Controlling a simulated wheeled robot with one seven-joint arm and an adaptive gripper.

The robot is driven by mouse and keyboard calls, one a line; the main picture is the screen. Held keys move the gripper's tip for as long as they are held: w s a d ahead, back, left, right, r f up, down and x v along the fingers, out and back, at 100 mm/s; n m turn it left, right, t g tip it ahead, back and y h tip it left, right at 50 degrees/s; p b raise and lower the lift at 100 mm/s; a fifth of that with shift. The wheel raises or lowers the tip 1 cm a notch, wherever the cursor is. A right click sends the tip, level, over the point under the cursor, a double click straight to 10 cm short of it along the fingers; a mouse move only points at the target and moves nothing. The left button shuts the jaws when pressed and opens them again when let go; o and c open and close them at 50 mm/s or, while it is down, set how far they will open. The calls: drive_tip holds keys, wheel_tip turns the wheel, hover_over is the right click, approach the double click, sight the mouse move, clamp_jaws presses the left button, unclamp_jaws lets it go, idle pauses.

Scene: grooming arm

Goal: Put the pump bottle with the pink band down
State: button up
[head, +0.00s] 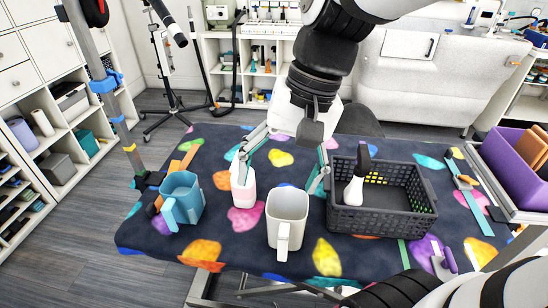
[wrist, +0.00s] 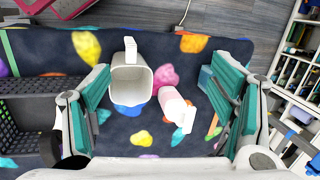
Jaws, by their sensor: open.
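The pump bottle with the pink band (head: 243,190) is white and pale pink and stands on the patterned table cover (head: 215,222), left of a white jug. In the wrist view the bottle (wrist: 174,106) shows between my fingers, nearer the right one, with a gap to each. My gripper (head: 280,178) is open, its fingers spread wide above the table. In the wrist view my gripper (wrist: 155,85) holds nothing. In the head view the left finger partly covers the top of the bottle.
The white jug (head: 287,208) stands close to the bottle, a blue jug (head: 184,194) to its left. A dark basket (head: 385,218) on the right holds a white bottle with a black top (head: 355,188). A purple bin (head: 508,165) stands at the far right.

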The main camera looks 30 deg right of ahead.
drive_tip(key=s+d+n+t+h, duration=0.1)
drive_tip(key=s+n+h, duration=0.2)
drive_tip(key=s+n, duration=0.3)
drive_tip(key=s, duration=0.3)
drive_tip(key=shift+d+t, duration=0.3)
drive_tip(key=shift+d, duration=0.05)
drive_tip(key=shift+s+r, duration=0.1)
wheel_tip(320, 180, up, 9)
drive_tip(key=t+p, duration=0.1)
drive_tip(key=p, duration=0.6)
drive_tip(key=shift+t, duration=0.4)
